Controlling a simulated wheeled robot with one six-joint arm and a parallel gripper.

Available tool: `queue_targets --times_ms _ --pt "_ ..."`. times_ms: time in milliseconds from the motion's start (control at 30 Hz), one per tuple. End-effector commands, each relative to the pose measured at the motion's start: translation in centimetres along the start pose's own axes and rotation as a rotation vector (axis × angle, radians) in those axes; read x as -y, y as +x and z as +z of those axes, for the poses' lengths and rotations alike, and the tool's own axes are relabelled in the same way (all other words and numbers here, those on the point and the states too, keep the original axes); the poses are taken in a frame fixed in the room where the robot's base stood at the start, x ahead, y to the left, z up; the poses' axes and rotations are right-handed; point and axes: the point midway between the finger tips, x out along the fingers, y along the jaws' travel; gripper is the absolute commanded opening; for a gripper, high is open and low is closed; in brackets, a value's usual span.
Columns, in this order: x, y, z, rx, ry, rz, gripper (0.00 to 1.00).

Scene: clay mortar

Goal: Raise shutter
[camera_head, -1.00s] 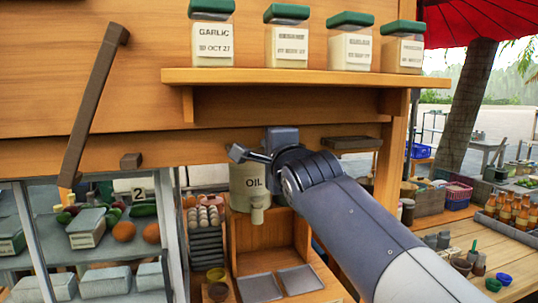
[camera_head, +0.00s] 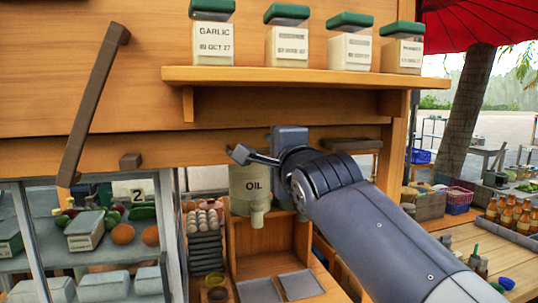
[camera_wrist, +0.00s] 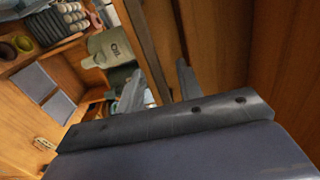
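The shutter (camera_head: 60,95) appears to be the broad wooden panel across the upper part of the head view, with a lower edge above the counter opening. It also seems to fill the right of the wrist view (camera_wrist: 240,50). My gripper (camera_head: 258,158) is at that lower edge, in front of the oil container. In the wrist view its two fingers (camera_wrist: 160,88) stand apart, so it is open. A wooden edge strip (camera_wrist: 150,50) runs down between the fingers. I cannot tell whether they touch it.
A shelf (camera_head: 300,78) with several green-lidded jars (camera_head: 287,45) is fixed above my gripper. A dark diagonal bar (camera_head: 92,105) and a small block (camera_head: 131,160) are at left. The oil container (camera_head: 250,183) stands below.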

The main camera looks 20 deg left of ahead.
Motion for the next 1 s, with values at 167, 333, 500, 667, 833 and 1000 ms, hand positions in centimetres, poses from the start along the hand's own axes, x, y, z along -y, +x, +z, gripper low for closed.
queue_targets --times_ms 167,333,500,667,833,1000 --pt "-0.2 -3.6 0.1 0.001 -0.001 -0.005 0.35" --pt "-0.1 -6.0 0.0 0.001 -0.001 -0.004 0.35" --pt "0.0 -7.2 0.0 0.001 -0.002 -0.003 0.35" --pt "0.1 -7.4 0.0 0.0 -0.002 -0.003 0.35" --pt "0.1 -7.4 0.0 0.0 -0.002 -0.003 0.35" --pt "0.1 -6.8 0.0 0.0 -0.002 -0.001 0.35"
